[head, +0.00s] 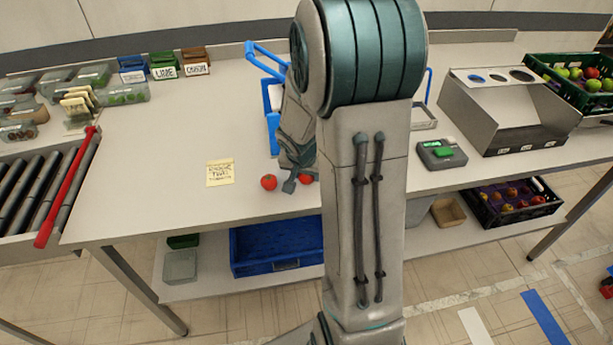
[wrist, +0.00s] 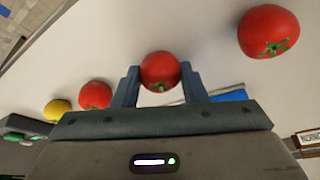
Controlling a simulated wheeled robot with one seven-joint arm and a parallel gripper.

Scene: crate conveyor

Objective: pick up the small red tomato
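Three red tomatoes show in the wrist view. One tomato (wrist: 160,70) sits between the two fingers of my gripper (wrist: 160,76), with its sides very close to both fingertips. I cannot tell whether they press on it. A larger-looking tomato (wrist: 268,31) lies to the upper right, and another red tomato (wrist: 95,95) lies to the left. In the head view my gripper (head: 290,184) is low at the table's front, with a red tomato (head: 268,182) on its left and a partly hidden one (head: 306,178) on its right. My arm hides more there.
A yellow fruit (wrist: 57,110) lies at far left in the wrist view. A paper note (head: 220,172) lies to the left. The table's left middle is clear.

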